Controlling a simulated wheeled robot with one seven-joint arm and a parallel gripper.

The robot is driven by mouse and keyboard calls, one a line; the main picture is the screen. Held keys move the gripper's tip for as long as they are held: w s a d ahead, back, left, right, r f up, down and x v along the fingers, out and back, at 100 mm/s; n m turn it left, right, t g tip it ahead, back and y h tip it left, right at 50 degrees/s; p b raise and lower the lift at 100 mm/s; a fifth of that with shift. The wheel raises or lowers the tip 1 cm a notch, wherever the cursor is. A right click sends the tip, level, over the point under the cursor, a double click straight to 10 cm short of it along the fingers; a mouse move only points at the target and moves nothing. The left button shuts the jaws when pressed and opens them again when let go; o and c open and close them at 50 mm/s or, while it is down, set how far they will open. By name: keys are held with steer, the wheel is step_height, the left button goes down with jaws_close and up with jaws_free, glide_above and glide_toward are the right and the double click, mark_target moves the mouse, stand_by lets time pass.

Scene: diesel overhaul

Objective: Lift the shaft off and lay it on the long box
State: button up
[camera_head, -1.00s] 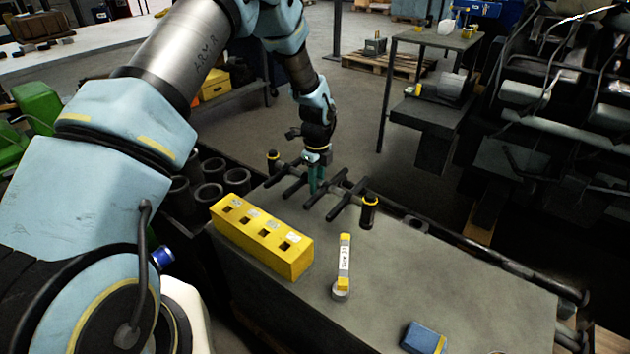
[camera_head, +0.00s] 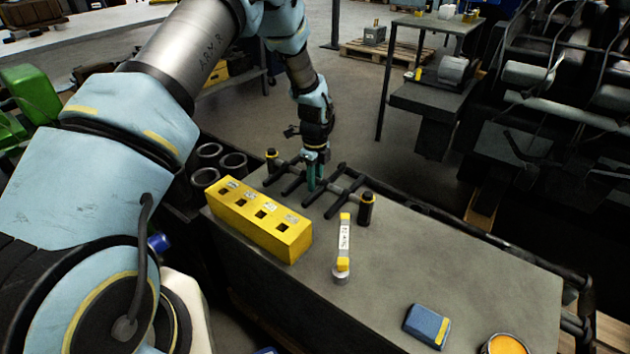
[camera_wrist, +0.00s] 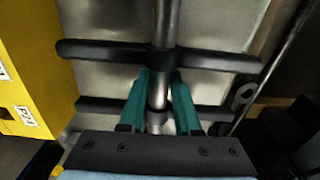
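The shaft (camera_head: 335,188) is a dark rod with several crosswise arms, lying level between two dark posts with yellow tops, the left post (camera_head: 271,160) and the right post (camera_head: 366,210). My gripper (camera_head: 315,184) points down at the middle of the shaft. In the wrist view the shaft (camera_wrist: 167,25) runs between the teal fingers of my gripper (camera_wrist: 160,75), one finger on each side, very near it. I cannot tell whether they press on it. The long yellow box (camera_head: 258,222), with several square holes in its top, stands on the bench in front of the shaft.
A blue block (camera_head: 427,326) and an orange-filled tin (camera_head: 505,345) are near the front right. Dark cylinders (camera_head: 205,177) stand left of the bench.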

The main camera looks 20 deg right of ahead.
steer(key=o, duration=0.4)
steer(key=shift+o, duration=0.2)
steer(key=shift+s+a+f, duration=0.1)
